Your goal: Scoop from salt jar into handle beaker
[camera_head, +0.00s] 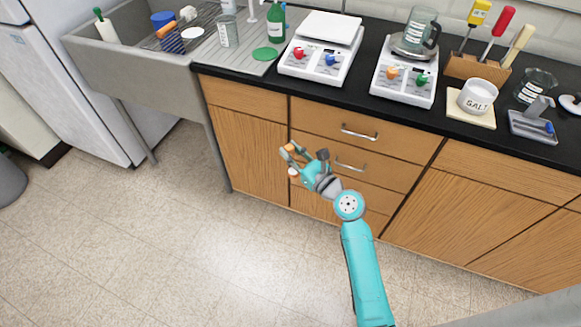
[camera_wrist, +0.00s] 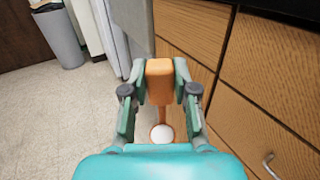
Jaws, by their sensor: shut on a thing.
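My gripper (camera_head: 297,157) is shut on an orange-handled scoop and holds it in the air in front of the wooden drawers. In the wrist view, my gripper (camera_wrist: 160,82) clasps the scoop's orange handle (camera_wrist: 160,70). The scoop's small round bowl (camera_wrist: 162,133) has white contents, which look like salt. The white salt jar (camera_head: 477,99), lettered SALT, stands upright on a pale mat at the right of the counter. The glass handle beaker (camera_head: 421,27) stands on the right-hand white device at the counter's back. My gripper is well apart from both.
Two white devices with knobs, left (camera_head: 321,51) and right (camera_head: 404,84), stand on the black counter. A wooden block (camera_head: 476,70) with colored-handled tools, a glass beaker (camera_head: 535,87) and a grey stand (camera_head: 532,127) are near the jar. The sink (camera_head: 140,65) is at left. Floor is clear.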

